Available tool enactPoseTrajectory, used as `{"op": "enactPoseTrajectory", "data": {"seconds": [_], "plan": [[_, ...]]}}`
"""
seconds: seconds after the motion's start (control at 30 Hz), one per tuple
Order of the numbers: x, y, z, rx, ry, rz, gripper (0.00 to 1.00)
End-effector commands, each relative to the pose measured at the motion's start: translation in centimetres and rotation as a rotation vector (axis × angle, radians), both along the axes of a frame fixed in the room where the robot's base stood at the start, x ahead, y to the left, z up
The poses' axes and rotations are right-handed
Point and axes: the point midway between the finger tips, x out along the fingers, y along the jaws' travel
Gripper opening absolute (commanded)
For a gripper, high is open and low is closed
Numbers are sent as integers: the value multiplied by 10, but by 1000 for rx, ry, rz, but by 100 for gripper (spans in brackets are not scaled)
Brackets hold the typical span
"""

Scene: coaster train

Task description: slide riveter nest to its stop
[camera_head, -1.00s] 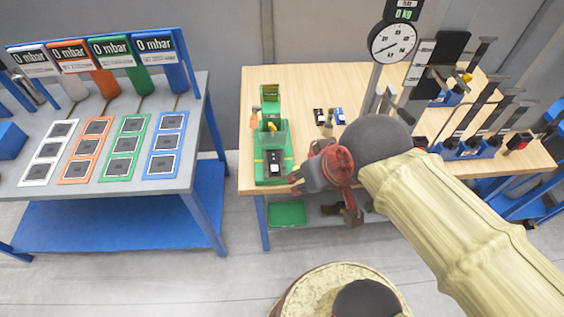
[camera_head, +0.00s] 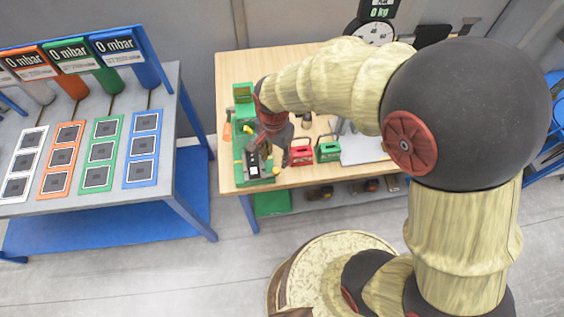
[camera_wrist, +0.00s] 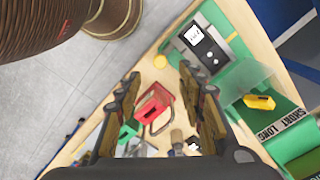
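The green riveter station stands at the left end of the wooden table. Its nest (camera_head: 254,164), a dark block carrying a black-and-white part, lies at the front of the green base; it also shows at the top of the wrist view (camera_wrist: 216,50). My gripper (camera_head: 266,146) is just right of the nest in the head view. In the wrist view its fingers (camera_wrist: 160,72) are spread with nothing held between them. Whether a finger touches the nest or knob cannot be told.
A red crate (camera_head: 301,155) and a green crate (camera_head: 327,151) stand close to the right of my gripper. A clear guard (camera_wrist: 246,80) covers a yellow piece (camera_wrist: 259,102) on the riveter. A grey table with coloured panels (camera_head: 100,152) stands left across a gap.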

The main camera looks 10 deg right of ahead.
Motion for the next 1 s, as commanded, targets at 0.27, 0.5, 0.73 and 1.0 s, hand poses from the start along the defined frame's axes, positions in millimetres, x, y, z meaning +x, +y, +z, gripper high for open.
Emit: {"op": "enactPoseTrajectory", "data": {"seconds": [0.27, 0.5, 0.73, 1.0], "plan": [[-1, -1, -28, -1, 2, -24, 39], [0, 0, -62, 0, 0, -23, 39], [0, 0, -77, 0, -1, -22, 39], [0, 0, -77, 0, -1, -22, 38]]}}
